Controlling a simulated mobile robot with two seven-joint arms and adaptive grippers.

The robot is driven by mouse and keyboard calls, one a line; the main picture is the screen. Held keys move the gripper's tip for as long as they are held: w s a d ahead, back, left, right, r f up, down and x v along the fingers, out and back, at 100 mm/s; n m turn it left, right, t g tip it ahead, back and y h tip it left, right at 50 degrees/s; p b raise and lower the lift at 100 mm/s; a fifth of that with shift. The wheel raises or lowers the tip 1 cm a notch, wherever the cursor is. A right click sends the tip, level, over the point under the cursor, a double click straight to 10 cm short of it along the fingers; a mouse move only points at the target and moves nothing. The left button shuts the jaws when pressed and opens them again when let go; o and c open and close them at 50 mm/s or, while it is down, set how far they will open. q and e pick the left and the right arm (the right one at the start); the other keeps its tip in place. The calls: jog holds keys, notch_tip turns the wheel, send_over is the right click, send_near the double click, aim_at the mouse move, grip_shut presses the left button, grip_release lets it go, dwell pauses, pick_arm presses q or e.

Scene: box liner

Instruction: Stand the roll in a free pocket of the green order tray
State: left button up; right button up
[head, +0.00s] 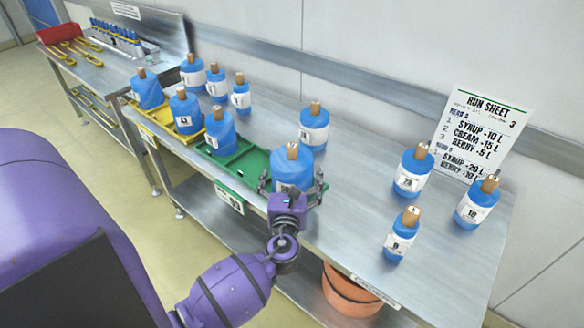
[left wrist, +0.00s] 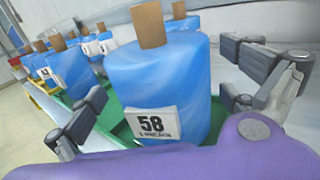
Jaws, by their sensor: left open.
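The blue roll (head: 292,172) with a brown core and a white label reading 58 stands upright at the right end of the green order tray (head: 252,166). In the left wrist view the roll (left wrist: 155,80) fills the middle, and green tray shows around its base. My left gripper (head: 291,186) is open, with one finger on each side of the roll; in the wrist view gaps show between the fingers and the roll. The roll's lowest part is hidden by my gripper. Another blue roll (head: 220,132) stands at the tray's left end. My right gripper is not in view.
A yellow tray (head: 160,128) with blue rolls adjoins the green tray's left. Several rolls stand loose behind the trays, including one close behind (head: 314,128), and more at right (head: 401,238). A run sheet (head: 484,130) is at the wall. An orange bin (head: 350,290) sits below.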

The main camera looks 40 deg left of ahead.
pick_arm(q)
jog(key=v, duration=0.8)
jog(key=shift+b, duration=0.3)
jog(key=shift+s+d, duration=0.2)
jog(key=shift+s, duration=0.1)
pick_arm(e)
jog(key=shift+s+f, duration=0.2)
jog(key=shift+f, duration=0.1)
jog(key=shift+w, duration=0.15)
